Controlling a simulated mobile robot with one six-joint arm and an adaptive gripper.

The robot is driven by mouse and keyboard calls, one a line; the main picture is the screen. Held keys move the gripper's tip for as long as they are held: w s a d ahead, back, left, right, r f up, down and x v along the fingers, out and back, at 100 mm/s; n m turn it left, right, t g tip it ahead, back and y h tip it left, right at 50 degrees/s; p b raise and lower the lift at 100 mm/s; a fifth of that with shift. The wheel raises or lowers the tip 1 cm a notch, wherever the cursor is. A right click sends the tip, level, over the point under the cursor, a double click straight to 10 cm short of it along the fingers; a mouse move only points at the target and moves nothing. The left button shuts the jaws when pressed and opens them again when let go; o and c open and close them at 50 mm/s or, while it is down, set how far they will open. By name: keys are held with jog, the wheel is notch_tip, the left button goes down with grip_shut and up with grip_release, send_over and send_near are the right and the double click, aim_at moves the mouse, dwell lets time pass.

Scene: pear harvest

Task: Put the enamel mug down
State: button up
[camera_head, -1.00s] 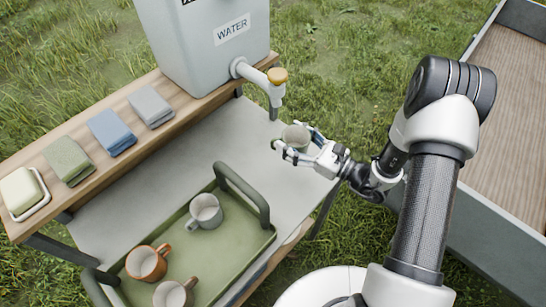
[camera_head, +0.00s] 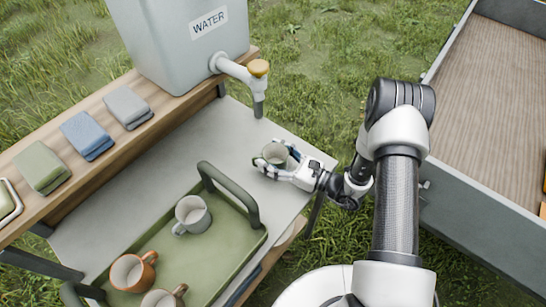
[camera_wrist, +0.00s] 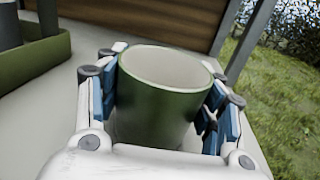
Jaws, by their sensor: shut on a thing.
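The enamel mug (camera_wrist: 155,90) is green outside with a pale, empty-looking inside. It stands upright between the blue pads of my gripper (camera_wrist: 165,100) in the wrist view. In the head view my gripper (camera_head: 277,164) is shut on the mug (camera_head: 276,153) over the right end of the grey counter (camera_head: 150,170), just beyond the tray's right handle. The mug's base is hidden by the gripper, so I cannot tell whether it touches the counter.
A green tray (camera_head: 215,255) to the left holds a grey mug (camera_head: 192,215), an orange mug (camera_head: 132,272) and a brown mug (camera_head: 165,298). A water tank (camera_head: 180,50) with a tap (camera_head: 245,70) stands behind. Folded cloths (camera_head: 87,133) lie on the shelf.

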jog(key=shift+f, duration=0.15)
jog(key=o, duration=1.3)
jog(key=shift+o, duration=0.2)
